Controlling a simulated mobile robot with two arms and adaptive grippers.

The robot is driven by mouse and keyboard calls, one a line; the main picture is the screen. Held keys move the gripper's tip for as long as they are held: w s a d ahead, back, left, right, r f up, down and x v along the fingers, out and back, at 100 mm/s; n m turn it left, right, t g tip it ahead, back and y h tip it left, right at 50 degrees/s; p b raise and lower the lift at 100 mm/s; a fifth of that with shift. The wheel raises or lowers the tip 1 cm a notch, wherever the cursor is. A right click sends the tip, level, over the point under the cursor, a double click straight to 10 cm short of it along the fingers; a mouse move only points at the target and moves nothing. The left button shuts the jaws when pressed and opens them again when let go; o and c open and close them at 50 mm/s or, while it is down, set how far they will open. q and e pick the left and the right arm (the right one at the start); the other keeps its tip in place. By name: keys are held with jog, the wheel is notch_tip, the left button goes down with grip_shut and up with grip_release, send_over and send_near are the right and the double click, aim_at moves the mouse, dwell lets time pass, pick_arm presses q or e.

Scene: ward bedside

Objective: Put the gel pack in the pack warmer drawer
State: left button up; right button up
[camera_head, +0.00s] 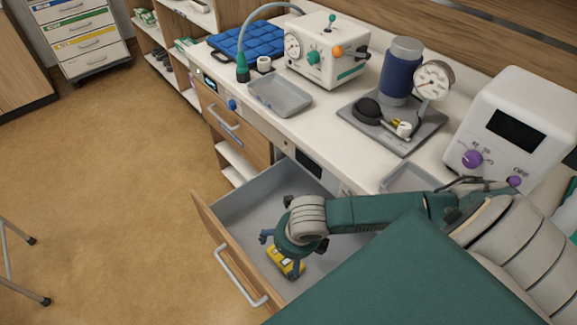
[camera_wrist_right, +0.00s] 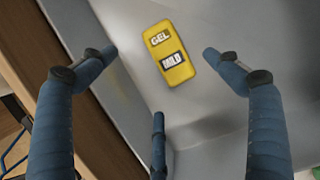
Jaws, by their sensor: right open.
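The yellow gel pack (camera_head: 284,264) lies on the floor of the open grey-lined drawer (camera_head: 237,212), near its wooden front. In the right wrist view the gel pack (camera_wrist_right: 168,54) shows its "GEL" and "MILD" labels. My right gripper (camera_head: 293,250) is over the drawer, just above the pack, and partly hides it in the head view. In the right wrist view its blue fingers (camera_wrist_right: 160,56) are spread wide, with the pack between and beyond the tips and clear space on both sides. My left gripper is not in view.
The counter above holds a grey tray (camera_head: 280,96), a white device with a gauge (camera_head: 328,52), a blue cylinder on a base (camera_head: 399,72) and a white box with a purple knob (camera_head: 517,122). A closed drawer (camera_head: 233,128) is beside the open one. The floor at left is mostly clear.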

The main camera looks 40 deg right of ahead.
jog(key=v, duration=0.5)
dwell(0.4)
